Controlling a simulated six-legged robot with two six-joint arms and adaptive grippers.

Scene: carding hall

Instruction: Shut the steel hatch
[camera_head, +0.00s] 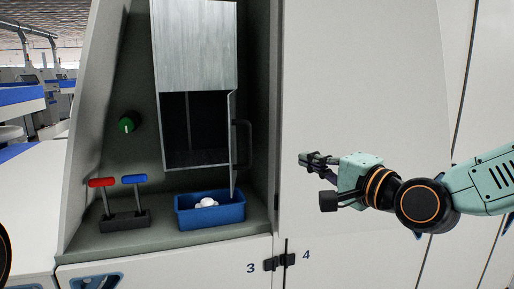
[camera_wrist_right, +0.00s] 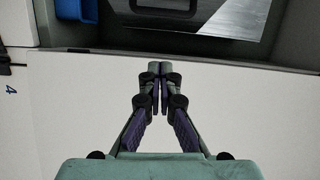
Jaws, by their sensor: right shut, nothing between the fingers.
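The steel hatch (camera_head: 233,145) stands open, hinged at the right side of a dark opening (camera_head: 195,125) in a steel box. I see it nearly edge-on, swung out toward me. Its dark bar handle (camera_head: 243,143) faces right. A grey steel surface (camera_wrist_right: 245,18) shows at the top of the right wrist view; I cannot tell for sure which part it is. My right gripper (camera_head: 303,159) is shut and empty, to the right of the hatch and apart from it, in front of a pale panel. Its closed fingertips also show in the right wrist view (camera_wrist_right: 158,68). My left gripper is out of view.
A blue bin (camera_head: 211,215) with white items sits below the opening, close under the hatch's lower edge. A red lever (camera_head: 102,183), a blue lever (camera_head: 134,179) and a green knob (camera_head: 127,125) are at the left. The pale panel (camera_head: 360,80) at right is bare.

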